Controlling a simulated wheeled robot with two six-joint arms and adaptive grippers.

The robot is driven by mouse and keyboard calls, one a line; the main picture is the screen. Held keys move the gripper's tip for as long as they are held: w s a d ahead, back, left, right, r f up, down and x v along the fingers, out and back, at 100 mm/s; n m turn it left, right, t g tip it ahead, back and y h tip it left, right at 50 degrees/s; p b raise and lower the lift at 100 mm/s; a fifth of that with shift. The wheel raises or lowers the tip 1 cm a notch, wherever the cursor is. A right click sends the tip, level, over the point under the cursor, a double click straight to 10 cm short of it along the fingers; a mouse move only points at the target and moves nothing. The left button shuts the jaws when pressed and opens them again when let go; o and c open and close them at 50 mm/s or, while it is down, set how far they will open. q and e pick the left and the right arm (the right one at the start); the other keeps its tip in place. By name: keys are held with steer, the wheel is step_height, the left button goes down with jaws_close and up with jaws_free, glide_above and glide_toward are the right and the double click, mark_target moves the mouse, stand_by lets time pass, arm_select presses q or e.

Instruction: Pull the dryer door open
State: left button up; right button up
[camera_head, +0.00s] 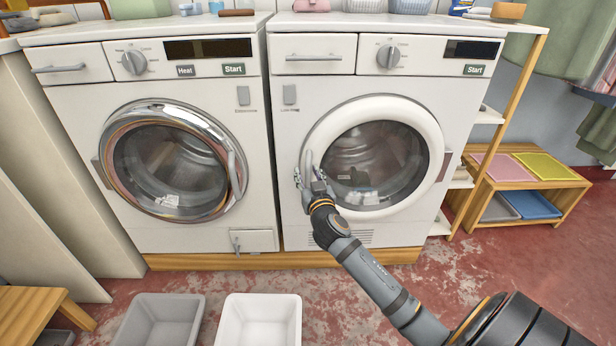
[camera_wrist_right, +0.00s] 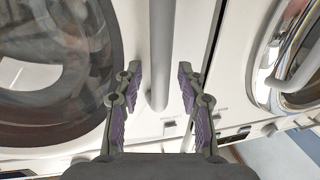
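The right-hand machine (camera_head: 285,130) has a round white-rimmed door (camera_head: 432,128) with dark glass and laundry inside; its door looks shut. The door's grey vertical handle (camera_head: 309,162) is on the left side of the rim. My right gripper (camera_head: 309,180) is at this handle. In the right wrist view, the handle (camera_wrist_right: 162,50) runs between the two fingers of the open gripper (camera_wrist_right: 160,88), with a gap on each side. The white door rim (camera_wrist_right: 135,40) shows to the left there. My left gripper is not in view.
A second machine (camera_head: 70,110) with a chrome-rimmed door (camera_head: 119,135) stands close on the left. Grey (camera_head: 158,296) and white (camera_head: 300,305) tubs stand on the floor in front. A wooden shelf (camera_head: 545,200) is at the right. Some red floor (camera_head: 445,285) is clear.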

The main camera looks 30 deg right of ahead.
steer(key=shift+c, duration=0.2)
jaws_close()
stand_by(0.4)
